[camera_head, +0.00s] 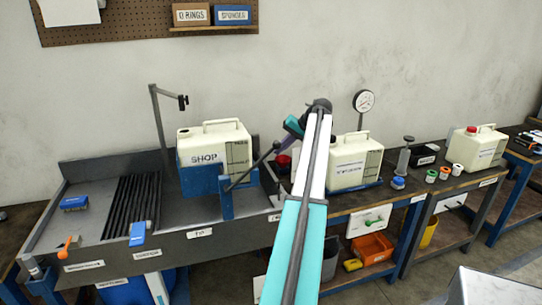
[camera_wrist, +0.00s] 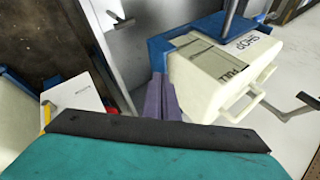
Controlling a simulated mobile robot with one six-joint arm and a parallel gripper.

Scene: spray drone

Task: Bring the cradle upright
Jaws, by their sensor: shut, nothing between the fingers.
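The blue cradle (camera_head: 226,196) stands at the right end of the grey sink bench and holds a cream jug marked SHOP (camera_head: 210,148). The jug looks close to upright in the head view. A dark lever (camera_head: 250,170) slants up and right from the cradle to a knob. My gripper (camera_head: 279,150) is just right of the jug, near the lever's upper end; I cannot tell whether they touch. In the wrist view its purple fingers (camera_wrist: 162,98) are shut and empty, beside the blue cradle (camera_wrist: 158,52) and the jug (camera_wrist: 215,75).
A dark post with a nozzle (camera_head: 160,130) rises behind the jug's left. Another cream jug (camera_head: 354,160) stands on the bench to the right, partly behind my arm, with a round gauge (camera_head: 363,101) behind it. A blue block (camera_head: 137,234) sits on the sink's front edge.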

